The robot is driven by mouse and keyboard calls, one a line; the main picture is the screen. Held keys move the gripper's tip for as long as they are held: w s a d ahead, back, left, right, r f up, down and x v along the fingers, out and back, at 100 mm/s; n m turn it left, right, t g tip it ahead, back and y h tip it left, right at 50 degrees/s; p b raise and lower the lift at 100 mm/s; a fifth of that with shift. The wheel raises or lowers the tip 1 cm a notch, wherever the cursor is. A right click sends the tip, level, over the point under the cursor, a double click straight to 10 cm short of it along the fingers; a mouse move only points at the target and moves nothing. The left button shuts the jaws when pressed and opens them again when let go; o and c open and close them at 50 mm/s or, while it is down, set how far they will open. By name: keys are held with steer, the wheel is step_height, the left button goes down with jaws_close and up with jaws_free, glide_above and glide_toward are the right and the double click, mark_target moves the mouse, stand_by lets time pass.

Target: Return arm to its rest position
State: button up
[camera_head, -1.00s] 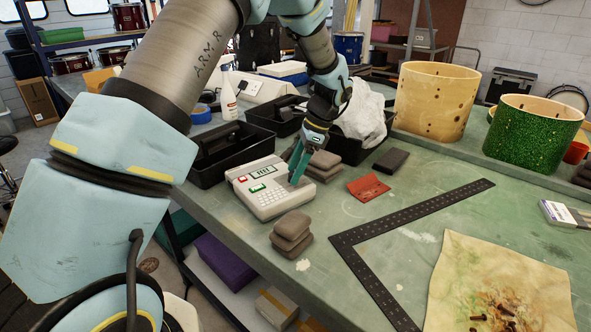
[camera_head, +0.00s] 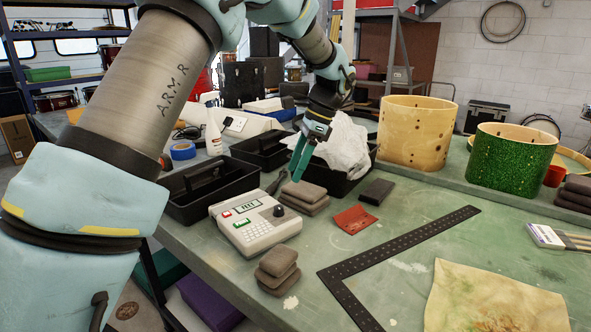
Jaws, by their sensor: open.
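My gripper (camera_head: 297,172) hangs from my arm above the green bench, with its two teal fingers pointing down and apart. Nothing is between the fingers. It is just behind and above the white keypad device (camera_head: 254,231), which has a small display, red and green buttons and a dark knob. In the picture the fingertips are close to the stacked grey-brown pads (camera_head: 306,198). Whether they touch the pads cannot be told. My arm rises from the lower left and bends over the bench.
More pads (camera_head: 277,270), a red sheet (camera_head: 355,218) and a black metal square (camera_head: 407,258) lie in front and to the right. A wooden shell (camera_head: 416,134) and a green drum shell (camera_head: 509,157) stand at the right.

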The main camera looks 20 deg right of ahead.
steer(key=a+f+n+g+h, duration=0.1)
steer(key=a+f+n+h, duration=0.15)
steer(key=a+n, duration=1.2)
steer(key=s+a+f+n+h, duration=0.1)
steer(key=s+a, duration=0.3)
steer(key=a, duration=0.6)
steer(key=s+a+f+n+t+h, duration=0.1)
steer(key=s+a+n, duration=0.3)
steer(key=a, duration=0.7)
steer(key=shift+s+f+t, duration=0.3)
steer(key=shift+s+f, duration=0.05)
steer(key=shift+s, duration=0.05)
